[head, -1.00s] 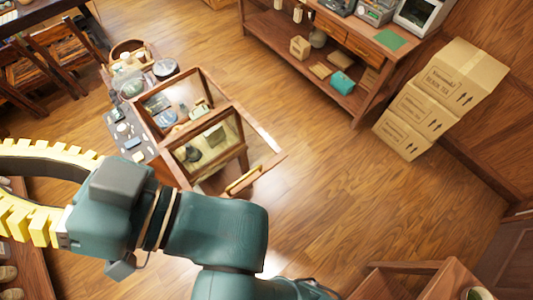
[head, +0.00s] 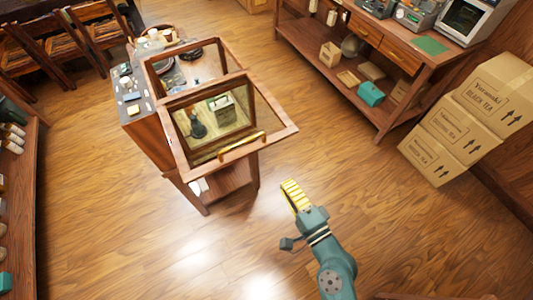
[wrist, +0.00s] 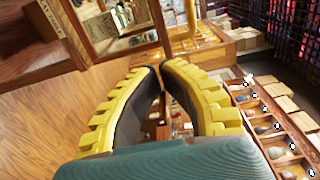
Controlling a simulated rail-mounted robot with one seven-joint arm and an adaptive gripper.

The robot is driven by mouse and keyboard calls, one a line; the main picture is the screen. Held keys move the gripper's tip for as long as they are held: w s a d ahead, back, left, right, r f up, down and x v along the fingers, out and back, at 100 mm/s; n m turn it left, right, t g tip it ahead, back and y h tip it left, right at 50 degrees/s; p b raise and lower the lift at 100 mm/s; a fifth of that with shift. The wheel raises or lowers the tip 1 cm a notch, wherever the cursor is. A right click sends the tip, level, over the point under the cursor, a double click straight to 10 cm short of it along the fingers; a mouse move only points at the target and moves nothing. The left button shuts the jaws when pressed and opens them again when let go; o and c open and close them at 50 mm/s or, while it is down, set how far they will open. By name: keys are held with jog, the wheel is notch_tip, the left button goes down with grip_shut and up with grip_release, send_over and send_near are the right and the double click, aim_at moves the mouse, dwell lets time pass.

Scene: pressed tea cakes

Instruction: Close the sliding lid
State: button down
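The wooden display case (head: 174,152) stands left of centre in the head view, with glass panels in its top. A wood-framed glass panel, seemingly the sliding lid (head: 165,118), sits over its near part, and small items show through the glass. A brass bar handle (head: 242,146) lies along the near edge. It seems to show in the wrist view too (wrist: 190,20). The farther part of the top shows more items inside. My gripper (head: 289,184) is below and right of the case, apart from the handle. In the wrist view its yellow fingers (wrist: 161,68) nearly meet at the tips, with nothing between them.
A wooden counter (head: 345,75) with equipment stands at the back right, beside stacked tea cartons (head: 465,120). Chairs (head: 50,60) stand at the upper left and a shelf (head: 25,185) at the left edge. The floor (head: 340,160) between case and cartons is clear.

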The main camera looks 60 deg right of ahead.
jog(key=p+x, duration=0.3)
jog(key=x, duration=0.8)
jog(key=shift+w, duration=0.15)
